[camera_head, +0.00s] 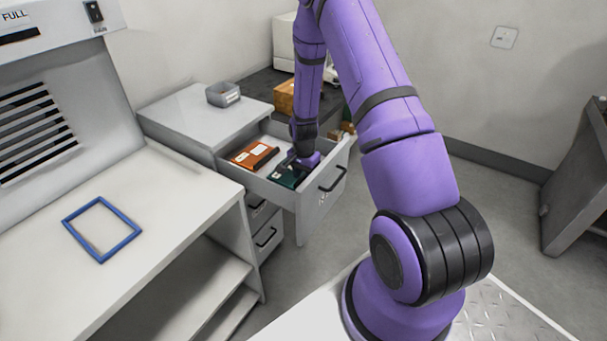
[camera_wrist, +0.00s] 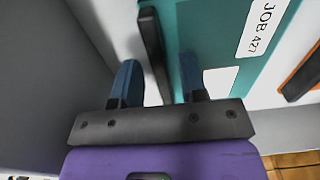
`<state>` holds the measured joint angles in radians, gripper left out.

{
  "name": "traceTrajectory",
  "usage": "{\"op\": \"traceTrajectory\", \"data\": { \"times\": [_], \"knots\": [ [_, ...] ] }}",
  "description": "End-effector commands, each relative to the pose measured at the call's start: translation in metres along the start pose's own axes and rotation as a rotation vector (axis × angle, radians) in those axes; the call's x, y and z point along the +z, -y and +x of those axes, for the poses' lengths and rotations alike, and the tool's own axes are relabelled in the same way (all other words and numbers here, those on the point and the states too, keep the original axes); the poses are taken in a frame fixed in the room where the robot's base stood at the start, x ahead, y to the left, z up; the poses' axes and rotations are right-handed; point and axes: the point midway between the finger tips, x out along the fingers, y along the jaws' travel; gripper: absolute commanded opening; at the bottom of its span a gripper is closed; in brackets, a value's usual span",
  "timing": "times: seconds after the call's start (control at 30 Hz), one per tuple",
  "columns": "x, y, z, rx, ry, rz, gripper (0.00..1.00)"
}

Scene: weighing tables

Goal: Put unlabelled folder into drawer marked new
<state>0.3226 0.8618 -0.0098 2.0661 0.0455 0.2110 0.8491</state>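An open drawer (camera_head: 333,190) holds an orange folder (camera_head: 252,155) and a dark teal folder (camera_head: 287,174). The mark on the drawer front is too small to read. In the wrist view the teal folder (camera_wrist: 210,35) carries a white label reading "JOB 427" and has a dark strip along its left edge. The orange folder (camera_wrist: 303,75) shows at the right edge; its label writing is unreadable in the head view. My gripper (camera_wrist: 160,75) is in the drawer at the teal folder, fingers apart on either side of the dark strip. Contact cannot be told. No folder without a label is clearly visible.
The drawer cabinet (camera_head: 185,112) has a small grey tray (camera_head: 222,94) on top and closed drawers (camera_head: 265,237) below. A blue frame (camera_head: 102,230) lies on the left bench (camera_head: 165,205). A cardboard box (camera_head: 297,98) stands behind the open drawer.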

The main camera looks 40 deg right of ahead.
Motion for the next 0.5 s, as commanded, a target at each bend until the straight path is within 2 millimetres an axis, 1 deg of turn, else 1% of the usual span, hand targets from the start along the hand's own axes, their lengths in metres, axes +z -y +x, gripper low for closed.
{"op": "traceTrajectory", "data": {
  "times": [0.3,0.37,0.5],
  "knots": [
    [0.0,0.0,-0.003,0.0,0.0,0.0,0.39],
    [0.0,0.0,-0.007,-0.001,-0.001,0.0,0.39],
    [-0.001,0.001,-0.026,-0.002,-0.003,-0.001,0.39]
  ]
}}
